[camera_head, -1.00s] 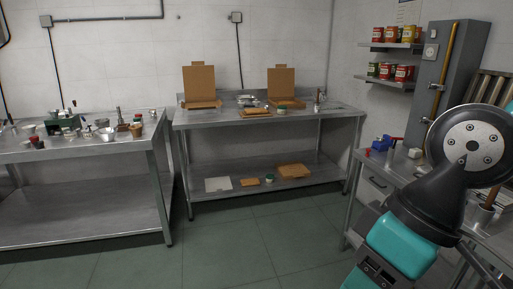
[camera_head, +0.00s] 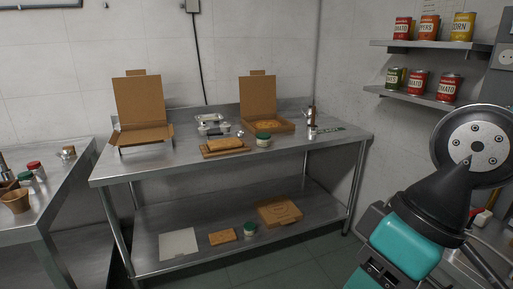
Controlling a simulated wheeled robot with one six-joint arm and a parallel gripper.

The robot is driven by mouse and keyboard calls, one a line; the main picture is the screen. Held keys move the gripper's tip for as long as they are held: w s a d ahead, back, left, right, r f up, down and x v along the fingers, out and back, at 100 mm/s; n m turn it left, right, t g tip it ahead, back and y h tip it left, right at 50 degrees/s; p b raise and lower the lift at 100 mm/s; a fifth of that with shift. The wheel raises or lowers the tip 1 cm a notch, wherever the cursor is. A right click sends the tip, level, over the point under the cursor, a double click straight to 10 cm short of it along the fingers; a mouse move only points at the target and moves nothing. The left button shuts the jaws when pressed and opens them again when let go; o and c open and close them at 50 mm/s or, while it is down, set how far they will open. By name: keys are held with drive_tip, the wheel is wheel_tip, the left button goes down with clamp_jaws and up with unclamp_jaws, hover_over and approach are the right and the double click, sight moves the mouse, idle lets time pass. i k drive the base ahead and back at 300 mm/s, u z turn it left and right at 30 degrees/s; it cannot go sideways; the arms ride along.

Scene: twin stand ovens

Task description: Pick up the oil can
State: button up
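I cannot single out the oil can for certain. A small, slim metal vessel with a brownish top (camera_head: 311,118) stands upright at the right end of the middle steel table (camera_head: 240,172); it is too small to name surely. On the left table, a small metal item with a brownish part (camera_head: 68,152) sits near the back corner, also unclear. My arm is at the right of the view, apart from both items. The fingers of my gripper do not show.
Open pizza boxes (camera_head: 143,110) (camera_head: 259,97) stand on the middle table, with a green-lidded jar (camera_head: 263,140) between. The lower shelf (camera_head: 185,218) holds a closed box (camera_head: 279,212). Cans (camera_head: 445,87) line wall shelves at right. The left table (camera_head: 62,205) borders the way.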

sight(309, 113)
drive_tip(key=z, duration=0.1)
drive_tip(key=i, duration=3.45)
